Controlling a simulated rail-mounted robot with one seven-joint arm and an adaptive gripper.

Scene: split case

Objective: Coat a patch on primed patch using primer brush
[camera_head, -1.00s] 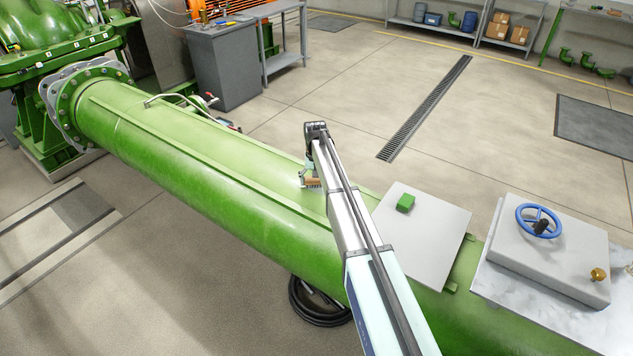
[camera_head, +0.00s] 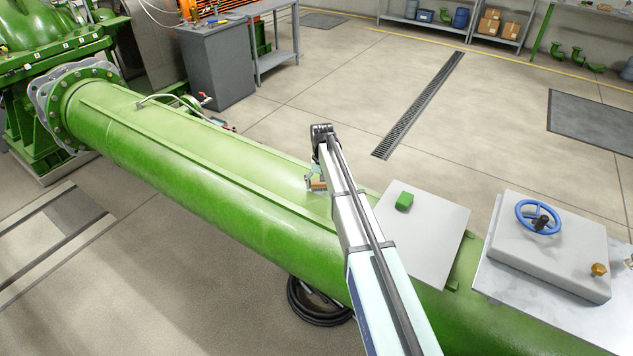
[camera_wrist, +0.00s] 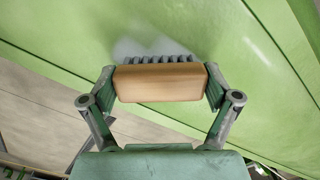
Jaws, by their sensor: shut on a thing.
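The primer brush (camera_wrist: 160,83) is a wooden block with dark bristles along its far edge, in the wrist view. My gripper (camera_wrist: 160,90) is shut on the block, one finger at each end. A pale whitish patch (camera_wrist: 150,47) shows on the green casing just beyond the bristles. Whether the bristles touch the surface I cannot tell. In the head view the brush (camera_head: 317,185) shows as a small brown block beside my arm, at the top of the long green casing (camera_head: 190,165). My arm hides part of the casing there.
Further right is a grey box (camera_head: 550,255) with a blue handwheel (camera_head: 538,217). A raised rib and a thin pipe (camera_head: 180,105) run along the casing to the left.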

